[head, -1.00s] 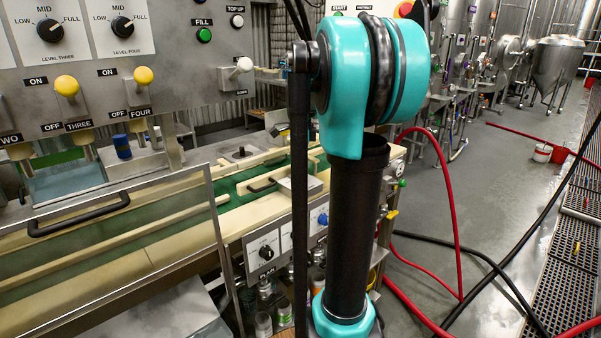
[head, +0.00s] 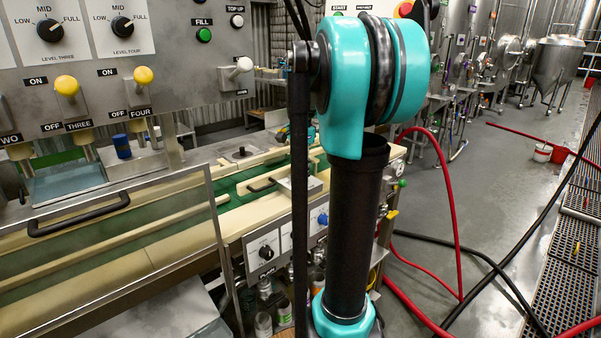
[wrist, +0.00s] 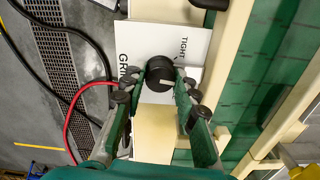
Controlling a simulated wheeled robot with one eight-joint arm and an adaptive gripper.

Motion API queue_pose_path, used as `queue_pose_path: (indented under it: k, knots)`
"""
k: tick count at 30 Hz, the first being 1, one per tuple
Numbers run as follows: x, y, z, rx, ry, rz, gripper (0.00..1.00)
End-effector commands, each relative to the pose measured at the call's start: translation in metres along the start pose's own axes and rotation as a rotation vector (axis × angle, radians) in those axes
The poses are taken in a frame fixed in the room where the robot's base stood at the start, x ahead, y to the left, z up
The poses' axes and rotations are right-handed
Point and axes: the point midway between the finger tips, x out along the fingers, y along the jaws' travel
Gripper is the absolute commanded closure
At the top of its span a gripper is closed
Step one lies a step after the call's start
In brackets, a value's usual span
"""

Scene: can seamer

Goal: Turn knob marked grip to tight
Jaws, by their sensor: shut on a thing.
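The black round knob (wrist: 160,68) is in the middle of the wrist view, on a white plate (wrist: 148,38). The plate reads GRIP to the left of the knob and TIGHT at its upper right. A pale mark shows on the knob's face, towards its lower right; its exact setting is hard to read. My gripper (wrist: 159,84) has its two fingers closed on the knob from either side. In the head view my arm blocks the gripper and I cannot pick out this knob.
The seamer's front panel (head: 254,233) carries another black knob (head: 266,252) and a blue knob (head: 322,219). A green conveyor (wrist: 275,70) with cream rails runs beside the plate. Red and black hoses lie on the floor at the right in the head view.

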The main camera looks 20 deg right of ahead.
Motion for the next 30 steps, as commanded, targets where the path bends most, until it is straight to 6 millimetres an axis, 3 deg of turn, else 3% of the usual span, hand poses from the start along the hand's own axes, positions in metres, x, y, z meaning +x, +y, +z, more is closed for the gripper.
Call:
queue_pose_path:
  k: [18,30]
  knots:
    - [-0.0002,-0.0003,0.0,-0.577,0.0,-0.001,0.99]
    - [-0.0003,-0.0003,-0.0001,-0.843,0.0,0.0,0.99]
